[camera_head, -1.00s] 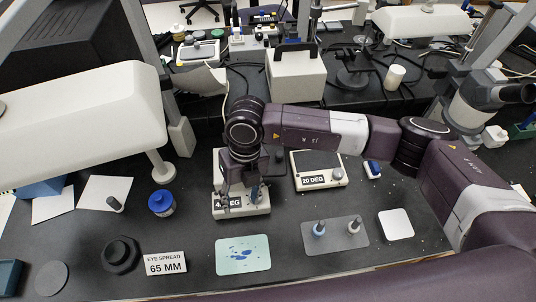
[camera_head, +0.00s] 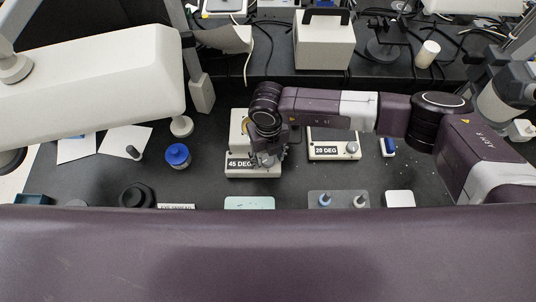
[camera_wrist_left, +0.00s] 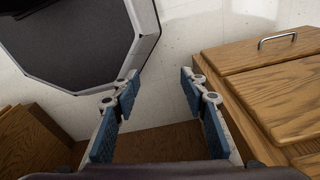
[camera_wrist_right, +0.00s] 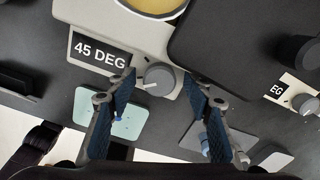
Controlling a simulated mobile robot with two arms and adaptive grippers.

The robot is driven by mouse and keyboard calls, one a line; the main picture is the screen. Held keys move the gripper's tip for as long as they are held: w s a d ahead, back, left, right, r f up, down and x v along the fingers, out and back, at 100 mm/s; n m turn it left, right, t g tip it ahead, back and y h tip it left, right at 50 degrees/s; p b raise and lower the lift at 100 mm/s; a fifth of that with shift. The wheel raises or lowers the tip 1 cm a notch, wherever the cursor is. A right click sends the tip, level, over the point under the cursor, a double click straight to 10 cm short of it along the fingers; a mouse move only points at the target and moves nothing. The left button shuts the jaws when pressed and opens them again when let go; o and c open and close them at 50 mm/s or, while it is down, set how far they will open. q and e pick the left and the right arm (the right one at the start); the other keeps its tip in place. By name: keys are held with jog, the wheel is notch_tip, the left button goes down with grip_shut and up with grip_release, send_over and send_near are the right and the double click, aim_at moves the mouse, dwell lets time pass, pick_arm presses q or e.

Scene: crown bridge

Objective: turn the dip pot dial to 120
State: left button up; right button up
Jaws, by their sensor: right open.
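The dip pot unit (camera_head: 237,128) is a cream housing with a dark label reading 45 DEG. It also shows in the right wrist view (camera_wrist_right: 102,18), with a round yellow-filled pot (camera_wrist_right: 155,6) on top. Its grey dial (camera_wrist_right: 160,76) with a white pointer mark sits right of the label. My right gripper (camera_wrist_right: 158,92) is open, its blue-padded fingertips on either side of the dial in that view; contact cannot be told. In the head view the right gripper (camera_head: 268,160) hides the dial. My left gripper (camera_wrist_left: 160,82) is open and empty, away from the bench.
A second cream unit (camera_head: 340,135) labelled 20 DEG stands to the right. A blue-capped jar (camera_head: 177,156) stands to the left. A mint card (camera_head: 250,203) and a grey plate (camera_head: 339,200) with small posts lie in front. Wooden drawers (camera_wrist_left: 270,85) stand near my left gripper.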

jog(key=c, duration=1.2)
pick_arm(q)
jog(key=shift+s+a+f, duration=0.1)
jog(key=shift+s+a, duration=0.05)
jog(key=shift+s, duration=0.65)
pick_arm(e)
jog(key=shift+o, duration=0.2)
